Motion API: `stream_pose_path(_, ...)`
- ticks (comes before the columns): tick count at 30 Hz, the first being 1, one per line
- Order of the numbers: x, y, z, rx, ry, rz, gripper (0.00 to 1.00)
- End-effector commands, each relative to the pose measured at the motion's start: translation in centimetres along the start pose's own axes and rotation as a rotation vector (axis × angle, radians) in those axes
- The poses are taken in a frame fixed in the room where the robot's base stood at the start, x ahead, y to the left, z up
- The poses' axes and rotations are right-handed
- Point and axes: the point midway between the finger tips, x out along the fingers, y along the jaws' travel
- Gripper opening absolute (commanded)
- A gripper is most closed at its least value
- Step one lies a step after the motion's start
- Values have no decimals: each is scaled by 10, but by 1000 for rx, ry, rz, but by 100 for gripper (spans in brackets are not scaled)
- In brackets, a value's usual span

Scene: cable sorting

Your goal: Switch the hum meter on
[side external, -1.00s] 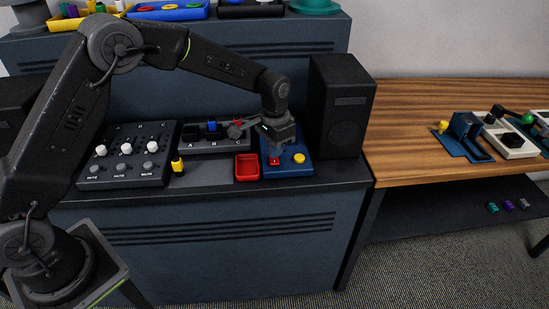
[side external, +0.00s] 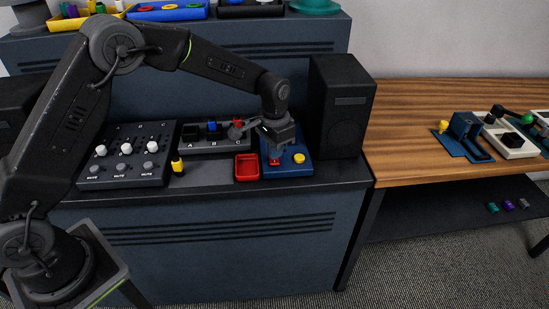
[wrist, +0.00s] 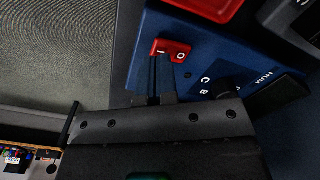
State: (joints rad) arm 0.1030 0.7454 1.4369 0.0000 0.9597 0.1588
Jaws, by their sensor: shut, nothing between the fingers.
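The hum meter is a blue box (side external: 296,168) at the right end of the dark bench top, with a yellow round knob (side external: 299,158) on it. In the wrist view its blue face (wrist: 205,58) carries lettering including "HUM". A red rocker switch (wrist: 171,49) marked "I" and "O" sits on that face; it also shows in the side view (side external: 275,161). My gripper (wrist: 163,57) is shut and empty, with its fingertips at the "I" end of the switch. I cannot tell whether they touch it or which way the rocker is tilted.
A red tray (side external: 247,167) stands just left of the meter, and a black speaker (side external: 340,110) to its right. A socket block marked A, B, C (side external: 213,142), a slider panel (side external: 127,158) and a yellow-and-black plug (side external: 177,166) lie further left.

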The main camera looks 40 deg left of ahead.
Motion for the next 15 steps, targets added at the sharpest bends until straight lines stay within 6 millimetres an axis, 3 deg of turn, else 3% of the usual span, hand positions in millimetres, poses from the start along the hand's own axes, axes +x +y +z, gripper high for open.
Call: stream_pose_path(15,8,0,0,0,0,0,0)
